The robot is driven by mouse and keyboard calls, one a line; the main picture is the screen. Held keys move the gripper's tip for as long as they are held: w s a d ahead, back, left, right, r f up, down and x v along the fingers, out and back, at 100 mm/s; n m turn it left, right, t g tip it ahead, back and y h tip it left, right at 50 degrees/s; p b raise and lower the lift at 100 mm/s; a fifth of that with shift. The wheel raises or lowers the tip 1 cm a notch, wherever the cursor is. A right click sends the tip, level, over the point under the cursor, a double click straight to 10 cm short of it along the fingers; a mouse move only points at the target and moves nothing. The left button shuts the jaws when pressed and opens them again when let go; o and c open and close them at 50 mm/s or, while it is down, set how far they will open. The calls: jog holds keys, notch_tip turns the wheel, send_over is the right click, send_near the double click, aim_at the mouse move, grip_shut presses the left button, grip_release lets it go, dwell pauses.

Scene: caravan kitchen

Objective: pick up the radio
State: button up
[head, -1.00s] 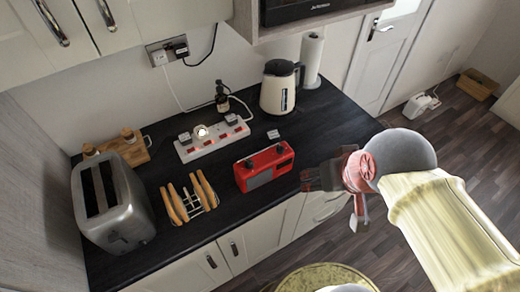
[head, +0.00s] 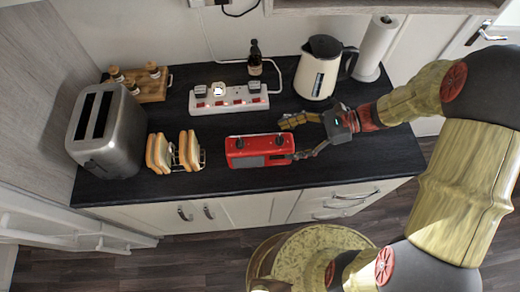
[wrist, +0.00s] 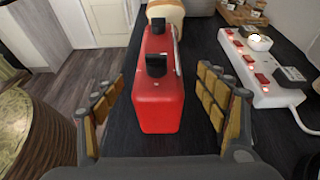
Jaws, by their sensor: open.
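The red radio (head: 262,151) stands on the dark counter near its front edge, with two black knobs on top. My gripper (head: 290,138) is open at the radio's right end in the head view. In the wrist view the radio (wrist: 158,98) stands upright, end-on, ahead of and between the two spread fingers of my gripper (wrist: 160,98). A gap shows on each side of the radio. I cannot tell how far the fingertips reach along it.
A white power strip (head: 229,97) lies behind the radio, with a dark bottle (head: 255,58) behind it. A kettle (head: 318,70) and paper roll (head: 376,48) stand at back right. A toast rack with bread (head: 175,152) and a toaster (head: 104,132) are left.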

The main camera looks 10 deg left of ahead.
aim_at(265, 146)
jog(key=shift+w+a+f, duration=0.1)
jog(key=shift+a+f, duration=0.05)
jog(key=shift+f, duration=0.05)
jog(key=b+x, duration=0.2)
jog(key=x, duration=0.5)
jog(key=shift+s+a, duration=0.25)
jog(key=shift+a, duration=0.05)
jog(key=shift+c, duration=1.2)
jog(key=c, duration=1.5)
jog(key=shift+c, duration=0.6)
